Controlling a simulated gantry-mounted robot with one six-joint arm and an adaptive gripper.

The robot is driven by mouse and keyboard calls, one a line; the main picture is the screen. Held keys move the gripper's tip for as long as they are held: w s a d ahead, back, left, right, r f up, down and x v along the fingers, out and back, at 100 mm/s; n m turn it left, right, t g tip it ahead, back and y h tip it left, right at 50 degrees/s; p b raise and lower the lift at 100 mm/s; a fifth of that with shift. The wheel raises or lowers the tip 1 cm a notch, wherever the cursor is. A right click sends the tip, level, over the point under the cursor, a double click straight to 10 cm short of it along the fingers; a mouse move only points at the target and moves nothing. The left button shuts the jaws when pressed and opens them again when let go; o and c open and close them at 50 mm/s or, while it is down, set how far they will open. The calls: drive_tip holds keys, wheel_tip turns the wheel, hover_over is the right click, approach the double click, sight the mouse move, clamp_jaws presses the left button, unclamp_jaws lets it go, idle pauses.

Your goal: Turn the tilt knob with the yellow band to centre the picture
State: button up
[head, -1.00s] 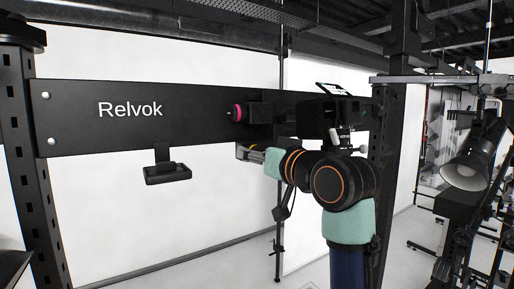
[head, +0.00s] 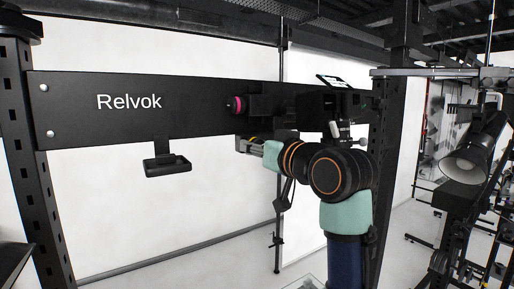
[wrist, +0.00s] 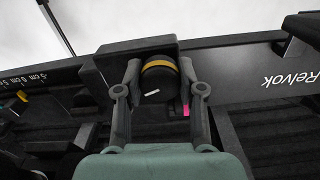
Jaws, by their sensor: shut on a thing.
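The tilt knob with the yellow band (wrist: 158,82) is in the upper middle of the wrist view, black with a white mark on its face. My gripper (wrist: 160,92) has one finger on each side of the knob and is shut on it. In the head view my gripper (head: 247,144) points left, just below the black camera housing (head: 268,104) on the beam. The knob itself is mostly hidden there by the fingers. A small screen (head: 334,81) sits on top of the rig at the right, seen at a steep slant; I cannot read its picture.
A pink-banded knob or ring (head: 237,104) sits just above my gripper. The black beam marked Relvok (head: 80,120) runs left, with a small tray (head: 167,165) hanging below it. A post (head: 385,130) stands at the right. A lamp (head: 466,165) is farther right.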

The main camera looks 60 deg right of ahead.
drive_tip(key=n, duration=0.6)
drive_tip(key=shift+n, duration=0.3)
drive_tip(key=n, duration=0.3)
drive_tip(key=shift+n+b, duration=0.3)
drive_tip(key=shift+b, duration=0.1)
drive_tip(key=shift+r+n, duration=0.1)
drive_tip(key=shift+n, duration=1.5)
drive_tip(key=o, duration=1.1)
drive_tip(key=shift+o, duration=0.2)
drive_tip(key=shift+s, duration=0.1)
